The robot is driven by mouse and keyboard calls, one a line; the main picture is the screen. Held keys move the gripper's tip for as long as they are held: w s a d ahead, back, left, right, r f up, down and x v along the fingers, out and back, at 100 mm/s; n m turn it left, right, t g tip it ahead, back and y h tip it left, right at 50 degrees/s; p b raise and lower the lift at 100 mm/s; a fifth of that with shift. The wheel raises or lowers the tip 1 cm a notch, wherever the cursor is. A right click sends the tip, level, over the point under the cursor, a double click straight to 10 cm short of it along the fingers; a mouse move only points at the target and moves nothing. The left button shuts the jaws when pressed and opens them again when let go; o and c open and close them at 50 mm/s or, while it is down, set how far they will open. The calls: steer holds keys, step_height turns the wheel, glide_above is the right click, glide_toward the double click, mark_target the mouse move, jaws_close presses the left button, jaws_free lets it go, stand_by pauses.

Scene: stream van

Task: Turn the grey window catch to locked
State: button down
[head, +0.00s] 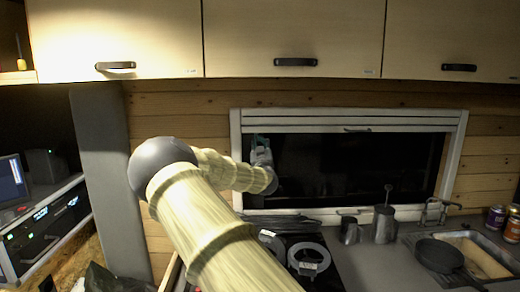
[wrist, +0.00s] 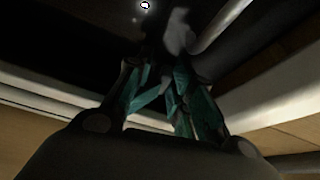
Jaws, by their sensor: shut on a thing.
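The window (head: 350,165) has a white frame (head: 455,155) and dark glass. My arm reaches to its upper left part, where my gripper (head: 257,140) points upward against the glass area. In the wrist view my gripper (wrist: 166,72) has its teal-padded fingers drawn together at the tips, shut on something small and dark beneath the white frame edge. The grey window catch is not clearly visible in either view; the fingers and shadow cover the spot, so its angle cannot be told.
Wooden cupboards (head: 290,35) with dark handles hang above the window. Below it are a hob (head: 310,255), a metal jug (head: 384,225), a dark pan (head: 438,254) and a sink (head: 478,256). A grey upright panel (head: 108,180) stands at left.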

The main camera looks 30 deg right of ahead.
steer(key=shift+s+d+r+n+g+y+b, duration=0.1)
steer(key=shift+r+n+g+y+b, duration=0.2)
steer(key=shift+n+y+b, duration=1.85)
steer(key=shift+s+d+r+n+g+y+b, duration=0.1)
steer(key=shift+r+n+g+y+b, duration=0.2)
steer(key=shift+n, duration=3.6)
steer(key=shift+s+r+n+g+y+b, duration=0.2)
steer(key=shift+n+y+b, duration=1)
steer(key=shift+n, duration=1.85)
steer(key=shift+w+r, duration=0.1)
steer(key=shift+r, duration=0.05)
steer(key=c, duration=1.5)
jaws_free()
steer(key=shift+r, duration=0.1)
steer(key=shift+r, duration=0.15)
